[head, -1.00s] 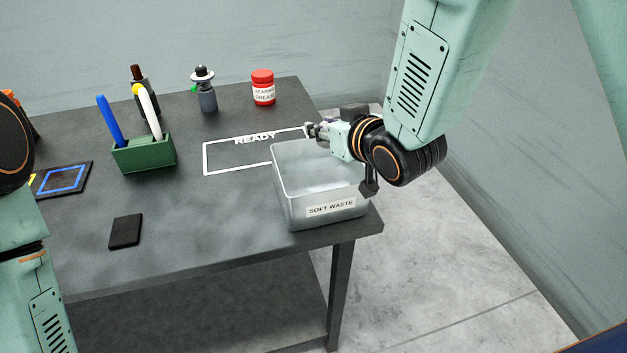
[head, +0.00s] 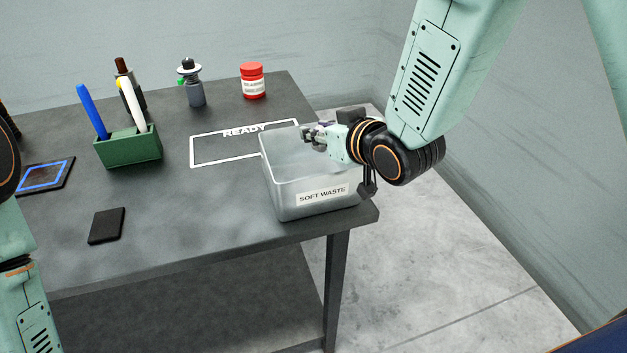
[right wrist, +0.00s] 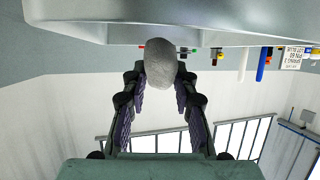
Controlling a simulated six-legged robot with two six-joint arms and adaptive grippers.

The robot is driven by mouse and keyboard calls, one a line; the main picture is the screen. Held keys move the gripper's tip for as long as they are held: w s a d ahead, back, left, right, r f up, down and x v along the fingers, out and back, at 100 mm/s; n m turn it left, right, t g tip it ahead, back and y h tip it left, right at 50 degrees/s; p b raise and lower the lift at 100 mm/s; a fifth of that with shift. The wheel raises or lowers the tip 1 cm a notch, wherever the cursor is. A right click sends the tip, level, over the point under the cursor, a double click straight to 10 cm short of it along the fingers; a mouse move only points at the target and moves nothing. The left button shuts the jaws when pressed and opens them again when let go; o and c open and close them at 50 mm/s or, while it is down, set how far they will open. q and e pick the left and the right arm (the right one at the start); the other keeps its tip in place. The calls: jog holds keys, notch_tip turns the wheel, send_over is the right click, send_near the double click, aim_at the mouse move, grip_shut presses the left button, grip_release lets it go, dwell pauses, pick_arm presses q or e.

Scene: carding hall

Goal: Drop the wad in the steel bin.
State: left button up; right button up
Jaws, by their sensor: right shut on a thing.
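The steel bin (head: 285,196) is an open square box labelled SOFT WASTE, upright at the table's front right corner. My right gripper (head: 311,133) reaches in from the right, over the bin's back part near its rim. In the right wrist view, its fingers are shut on the wad (right wrist: 160,66), a pale grey rounded lump held at the fingertips. The wad cannot be made out clearly in the head view. My left arm shows at the left edge, but its gripper is out of view.
The dark table (head: 180,215) also holds a green holder (head: 130,150) with pens, a red-lidded jar (head: 253,82), a grey bottle (head: 194,92), a black block (head: 107,226) and a blue-outlined pad (head: 45,176). The white READY outline (head: 208,163) is empty.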

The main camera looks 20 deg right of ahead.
jog(key=shift+w+a+f, duration=0.15)
jog(key=shift+w+f, duration=0.1)
jog(key=shift+f, duration=0.35)
jog(key=shift+o, duration=1)
jog(key=o, duration=0.3)
jog(key=shift+s+r, duration=0.15)
jog(key=shift+s, duration=0.05)
jog(key=shift+o, duration=1.2)
jog(key=shift+w, duration=0.1)
jog(key=v, duration=0.7)
